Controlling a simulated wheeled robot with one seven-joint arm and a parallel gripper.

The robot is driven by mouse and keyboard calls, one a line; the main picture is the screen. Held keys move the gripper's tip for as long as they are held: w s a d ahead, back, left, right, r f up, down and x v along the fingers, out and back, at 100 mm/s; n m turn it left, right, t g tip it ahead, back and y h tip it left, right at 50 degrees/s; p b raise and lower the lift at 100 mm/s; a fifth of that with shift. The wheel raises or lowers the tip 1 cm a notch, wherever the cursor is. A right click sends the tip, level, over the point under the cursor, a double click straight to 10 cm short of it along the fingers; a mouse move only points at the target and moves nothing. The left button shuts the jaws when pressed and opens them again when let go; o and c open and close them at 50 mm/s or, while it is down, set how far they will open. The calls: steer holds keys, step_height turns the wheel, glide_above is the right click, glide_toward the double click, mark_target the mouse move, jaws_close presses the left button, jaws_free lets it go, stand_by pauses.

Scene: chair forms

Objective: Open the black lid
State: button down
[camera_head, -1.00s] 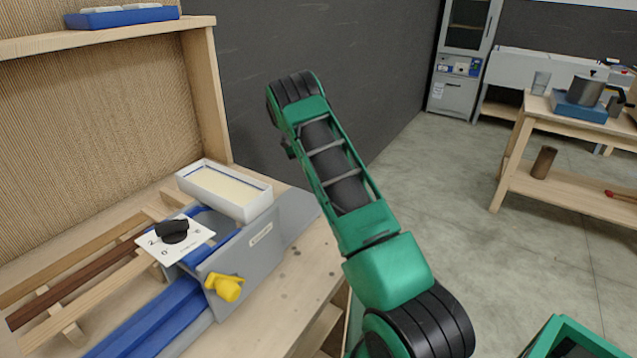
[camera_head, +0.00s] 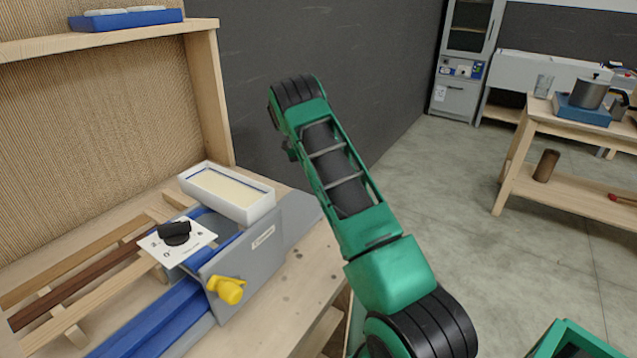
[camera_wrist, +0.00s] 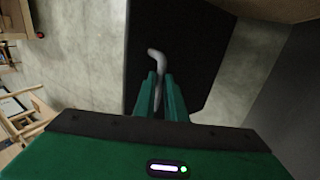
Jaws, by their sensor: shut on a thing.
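The black lid (camera_wrist: 200,45) is a dark flat panel filling the upper middle of the wrist view. A bent pale grey handle (camera_wrist: 156,60) stands in front of it. My gripper (camera_wrist: 160,82) has its two green fingers on either side of the handle's lower part and is shut on it. The lower end of the handle is partly hidden between the fingers. In the head view I see only my green arm; the gripper and the lid are hidden or out of view there.
A wooden bench (camera_head: 300,275) at left carries a blue and grey device with a yellow knob (camera_head: 228,290), a black dial (camera_head: 173,233) and a white tray (camera_head: 240,210). A wooden table (camera_head: 545,118) with a pot stands at right. The floor between is clear.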

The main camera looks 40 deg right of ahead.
steer(key=c, duration=1.8)
jaws_free()
steer(key=shift+w+f, duration=0.1)
steer(key=shift+f, duration=0.2)
steer(key=shift+r, duration=0.15)
steer(key=shift+w+a+r, duration=0.55)
steer(key=shift+w+r, duration=0.6)
steer(key=shift+w, duration=0.5)
steer(key=shift+w+a+r, duration=0.6)
steer(key=shift+w+r, duration=0.6)
steer(key=shift+w, duration=0.5)
steer(key=shift+w+a+r, duration=0.55)
steer(key=shift+w+r, duration=0.6)
steer(key=shift+w, duration=0.5)
